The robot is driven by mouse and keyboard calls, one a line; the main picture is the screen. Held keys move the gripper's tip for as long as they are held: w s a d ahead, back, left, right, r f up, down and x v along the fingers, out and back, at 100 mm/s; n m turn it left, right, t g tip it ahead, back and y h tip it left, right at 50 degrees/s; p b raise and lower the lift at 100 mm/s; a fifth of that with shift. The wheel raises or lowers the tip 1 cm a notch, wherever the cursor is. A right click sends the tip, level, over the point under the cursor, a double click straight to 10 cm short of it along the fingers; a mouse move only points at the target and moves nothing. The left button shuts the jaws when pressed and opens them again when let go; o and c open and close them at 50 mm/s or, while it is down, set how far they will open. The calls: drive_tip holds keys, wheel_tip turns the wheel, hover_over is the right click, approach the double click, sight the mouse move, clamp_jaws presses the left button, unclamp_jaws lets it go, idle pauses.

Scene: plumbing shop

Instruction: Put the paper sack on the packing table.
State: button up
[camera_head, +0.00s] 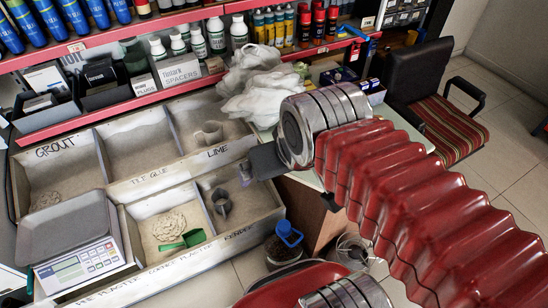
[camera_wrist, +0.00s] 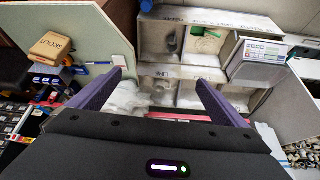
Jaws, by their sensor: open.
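In the wrist view a tan paper sack (camera_wrist: 50,47) with dark lettering lies at the left, by the edge of a pale green tabletop (camera_wrist: 100,30), which looks like the packing table. What bears the sack is not clear. In the head view I cannot make out the sack; only a strip of the tabletop (camera_head: 303,178) shows behind my arm. My gripper (camera_wrist: 160,80) is open, its two purple fingers apart with nothing held. In the head view my gripper (camera_head: 245,173) is over the right end of the bins, apart from the sack.
Wooden bins (camera_head: 140,150) with powders and scoops stand at the left, with a scale (camera_head: 80,240) at their corner. White crumpled bags (camera_head: 255,85) lie by the shelf of bottles (camera_head: 200,40). A striped chair (camera_head: 450,125) stands at right. A blue-lidded jug (camera_head: 287,240) is below the table.

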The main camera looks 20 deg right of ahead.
drive_tip(key=shift+o, duration=0.4)
drive_tip(key=w+d+f+m+t+h, duration=0.1)
drive_tip(key=w+d+f+h, duration=0.15)
drive_tip(key=w+d, duration=0.45)
drive_tip(key=w+d+f+t+h, duration=0.1)
drive_tip(key=w+d+f, duration=0.2)
drive_tip(key=d, duration=0.8)
drive_tip(key=w+d+f+m+t+h, duration=0.1)
drive_tip(key=w+d+f+h, duration=0.1)
drive_tip(key=w+d, duration=0.5)
drive_tip(key=s+d+f+m+t, duration=0.1)
drive_tip(key=s+d+f+t, duration=0.4)
drive_tip(key=d+f, duration=0.9)
drive_tip(key=s+d+y, duration=0.1)
drive_tip(key=s, duration=0.2)
drive_tip(key=shift+m, duration=0.3)
drive_tip(key=shift+d+f, duration=0.15)
drive_tip(key=x, duration=0.8)
drive_tip(key=shift+w, duration=0.3)
drive_tip(key=shift+w, duration=0.1)
